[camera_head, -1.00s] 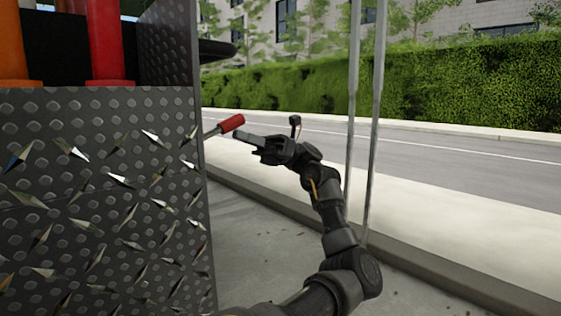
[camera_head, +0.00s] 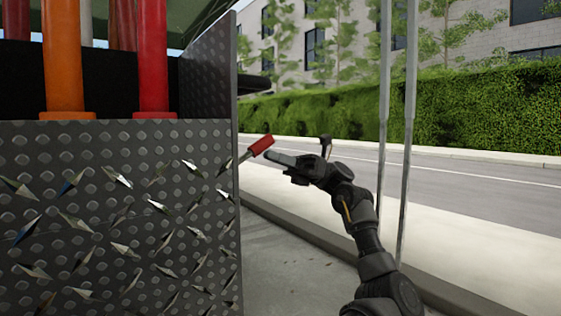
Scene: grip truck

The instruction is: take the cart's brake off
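The cart's dark diamond-plate side panel (camera_head: 120,215) fills the left of the head view. The brake lever, a thin grey rod with a red handle (camera_head: 261,145), sticks out past the panel's right edge and slants up to the right. The finger gap is not visible.
Orange (camera_head: 68,60) and red (camera_head: 152,60) posts stand on the cart behind the panel. Two thin metal poles (camera_head: 408,130) rise right of my arm. A kerb, road (camera_head: 470,175) and hedge (camera_head: 480,105) lie beyond. Open pavement (camera_head: 285,265) lies between panel and arm.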

